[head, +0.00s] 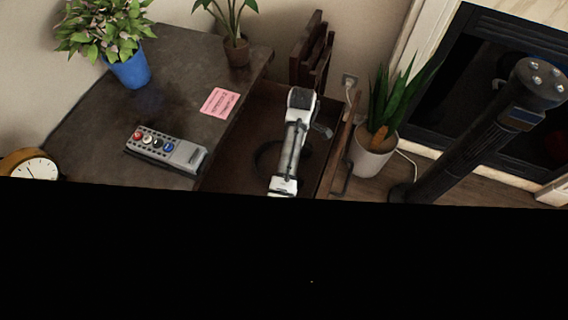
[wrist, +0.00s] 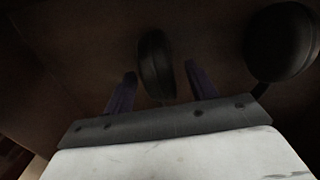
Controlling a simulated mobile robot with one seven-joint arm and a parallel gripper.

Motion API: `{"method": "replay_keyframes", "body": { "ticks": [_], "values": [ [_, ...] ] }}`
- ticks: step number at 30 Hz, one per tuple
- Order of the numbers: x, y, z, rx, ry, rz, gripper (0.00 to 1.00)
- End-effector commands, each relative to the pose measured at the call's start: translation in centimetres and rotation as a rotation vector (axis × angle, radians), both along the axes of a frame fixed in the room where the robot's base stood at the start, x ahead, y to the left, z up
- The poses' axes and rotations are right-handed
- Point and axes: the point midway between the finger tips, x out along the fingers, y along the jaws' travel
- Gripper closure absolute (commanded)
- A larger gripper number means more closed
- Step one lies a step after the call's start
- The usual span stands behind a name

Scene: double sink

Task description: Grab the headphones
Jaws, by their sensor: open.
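The headphones are dark and lie in the open brown drawer (head: 232,150). A dark curved part of the headphones (head: 262,160) shows in the head view beside my white arm, which hides the rest. In the wrist view one ear cup of the headphones (wrist: 155,62) lies between and beyond the fingertips of my gripper (wrist: 160,70). The other round ear cup shows at the upper right. My gripper is open, its two purplish fingers spread on either side of the nearer cup. The picture is dark, so I cannot tell whether they touch it.
The drawer's front panel (head: 342,150) stands to the right of my arm. A grey desk (head: 175,105) to the left holds a remote control (head: 166,149), a pink note (head: 220,102), a clock (head: 30,172) and plants. A potted plant (head: 373,155) stands right of the drawer.

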Motion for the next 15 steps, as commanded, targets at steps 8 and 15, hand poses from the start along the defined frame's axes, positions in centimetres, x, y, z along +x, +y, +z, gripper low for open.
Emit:
{"method": "replay_keyframes", "body": {
  "ticks": [8, 15],
  "values": [
    [-0.07, -0.18, -0.2, 0.0, 0.0, 0.001, 0.43],
    [-0.07, -0.17, -0.21, 0.0, 0.001, 0.0, 0.7]
  ]
}}
